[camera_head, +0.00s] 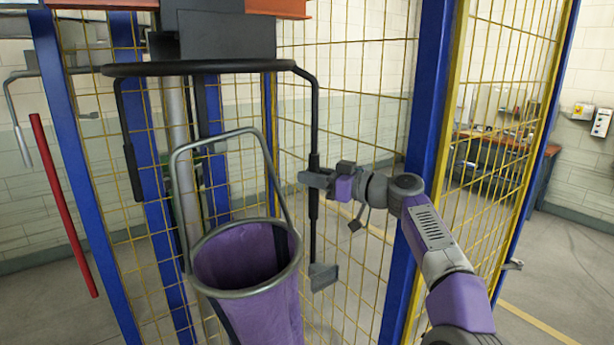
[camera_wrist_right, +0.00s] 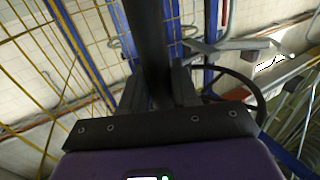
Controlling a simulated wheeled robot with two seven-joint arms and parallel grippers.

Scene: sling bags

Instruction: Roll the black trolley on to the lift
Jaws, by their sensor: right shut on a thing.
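A black tubular frame (camera_head: 314,110), which I take for the black trolley, stands upright in the head view. It has a wide curved top bar and a side bar on each side. My right gripper (camera_head: 309,178) is shut on the right-hand vertical bar, partway down. In the right wrist view the dark bar (camera_wrist_right: 148,45) runs between the fingers (camera_wrist_right: 158,92). A grey block (camera_head: 322,276) sits at the bar's lower end. I cannot clearly make out the lift or the trolley's wheels. My left gripper is not in view.
A purple open-topped bag (camera_head: 255,290) with a grey rim and hoop stands in front. Yellow mesh fencing (camera_head: 345,75) with blue posts (camera_head: 425,130) is close behind and right. A red bar (camera_head: 62,200) slants at left. A bench (camera_head: 500,145) lies beyond the fence.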

